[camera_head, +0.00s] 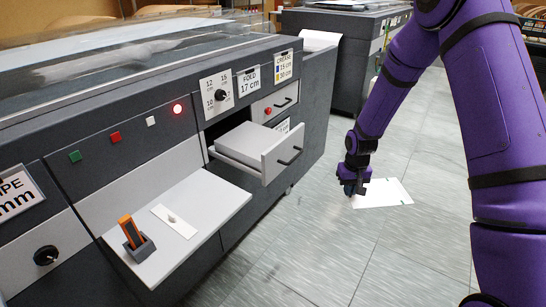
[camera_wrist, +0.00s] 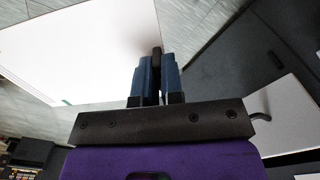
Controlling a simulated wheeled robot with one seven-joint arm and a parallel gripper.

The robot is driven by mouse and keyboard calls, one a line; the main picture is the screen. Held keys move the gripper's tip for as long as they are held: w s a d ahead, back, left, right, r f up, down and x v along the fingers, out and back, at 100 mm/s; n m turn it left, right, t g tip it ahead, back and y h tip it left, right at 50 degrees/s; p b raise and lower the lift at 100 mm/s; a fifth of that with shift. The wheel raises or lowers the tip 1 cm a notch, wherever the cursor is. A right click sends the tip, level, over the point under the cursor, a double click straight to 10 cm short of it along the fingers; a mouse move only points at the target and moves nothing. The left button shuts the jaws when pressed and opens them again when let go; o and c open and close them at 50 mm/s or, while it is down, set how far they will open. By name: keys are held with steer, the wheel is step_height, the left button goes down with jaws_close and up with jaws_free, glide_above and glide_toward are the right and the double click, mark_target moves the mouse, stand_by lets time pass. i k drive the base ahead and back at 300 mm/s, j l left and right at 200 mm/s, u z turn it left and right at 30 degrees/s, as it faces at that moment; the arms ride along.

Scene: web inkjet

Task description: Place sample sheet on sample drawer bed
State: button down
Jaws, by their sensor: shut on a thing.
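The sample sheet (camera_head: 386,192) is a white rectangle with small dark marks, to the right of my gripper (camera_head: 352,189) in the head view. My gripper is shut on its near edge and holds it out over the floor; its height is hard to tell. In the wrist view the sheet (camera_wrist: 75,45) fills the upper left, and the blue fingers (camera_wrist: 156,75) are close together at its edge. The sample drawer (camera_head: 250,147) is pulled out of the machine, left of my gripper and apart from it. The drawer bed looks pale and bare, partly hidden by the front panel.
A light fold-out shelf (camera_head: 190,220) holds an orange-handled tool in a grey holder (camera_head: 138,245) and a small white strip (camera_head: 174,220). The machine has a knob, coloured buttons and a lit red lamp (camera_head: 177,109). Tiled floor (camera_head: 310,240) lies open between the machine and my arm.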

mark_target(254, 139)
steer(key=i+l, duration=0.1)
steer(key=i, duration=0.35)
steer(key=i+l+u, duration=0.1)
steer(key=i, duration=0.4)
steer(key=i+l, duration=0.15)
steer(key=i, duration=0.3)
steer(key=i+j, duration=0.15)
steer(key=u, duration=0.05)
